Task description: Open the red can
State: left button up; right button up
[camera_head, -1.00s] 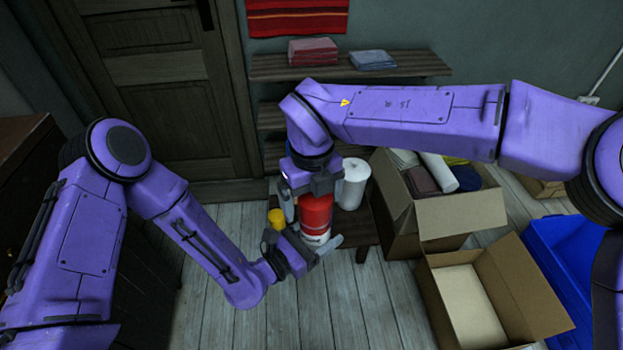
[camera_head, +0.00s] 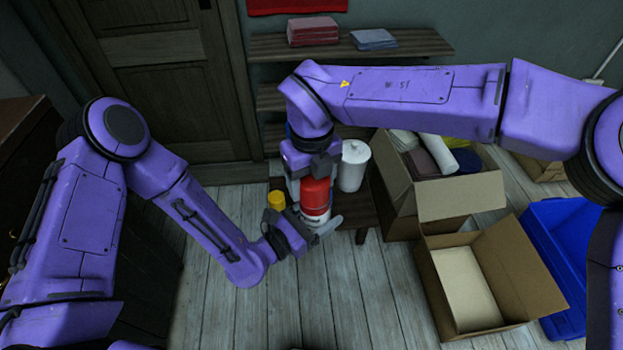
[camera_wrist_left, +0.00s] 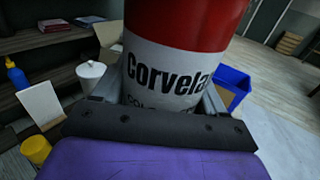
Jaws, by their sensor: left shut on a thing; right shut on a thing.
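The red can (camera_head: 315,194) stands upright near the middle of the head view, red above with a white lower band. In the left wrist view the can (camera_wrist_left: 180,75) fills the centre, with "Corvela" lettering on its white part. My left gripper (camera_head: 312,224) is shut on the can's lower white part, with a finger on each side. My right gripper (camera_head: 314,178) comes down from above and is shut at the can's top. The top itself and the right fingertips' contact are mostly hidden by the wrist.
A white canister (camera_head: 353,167) and a yellow container (camera_head: 276,200) stand close by the can. An open cardboard box (camera_head: 460,208) with rolls, another open box (camera_head: 465,292) and a blue bin (camera_head: 570,240) lie to the right. Shelves (camera_head: 420,44) are behind. Floor in front is clear.

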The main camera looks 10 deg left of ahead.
jog(key=shift+r, duration=0.2)
jog(key=shift+r, duration=0.9)
